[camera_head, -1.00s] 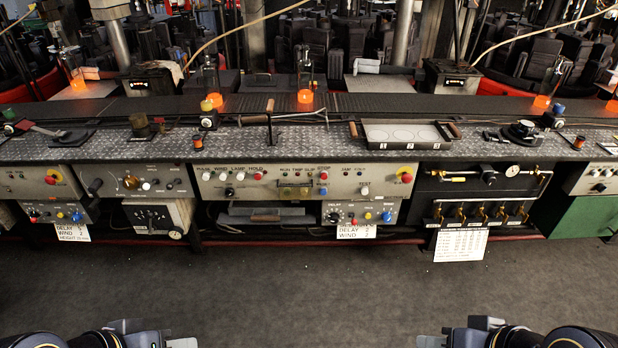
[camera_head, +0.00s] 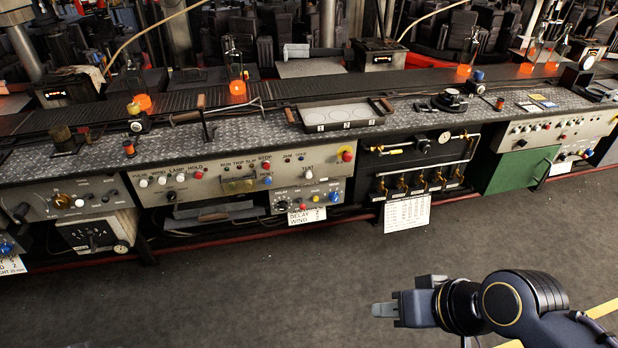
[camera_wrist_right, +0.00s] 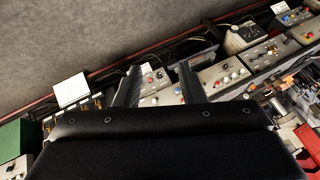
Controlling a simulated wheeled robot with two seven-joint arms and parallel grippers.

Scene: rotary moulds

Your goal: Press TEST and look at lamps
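The grey control panel (camera_head: 210,182) has a row of small lamps (camera_head: 240,171) under the RUN, TRIP and SLIP labels. The small JAM lamp (camera_head: 287,158) is further right. I cannot tell whether any is lit. The white TEST button (camera_head: 309,175) sits at the panel's right, below and left of a red mushroom button (camera_head: 347,155) on yellow. My right gripper (camera_head: 383,310) is in front of the bench, low over the floor and well apart from the panel. In the wrist view its two fingers (camera_wrist_right: 158,80) are spread with nothing between them. My left gripper is out of view.
A lower box (camera_head: 308,196) with coloured knobs hangs beneath the panel. A numbered tray (camera_head: 340,115) and handled tools lie on the bench top. Brass valves (camera_head: 420,180) and a green cabinet (camera_head: 520,170) are to the right. The floor (camera_head: 270,290) before the bench is clear.

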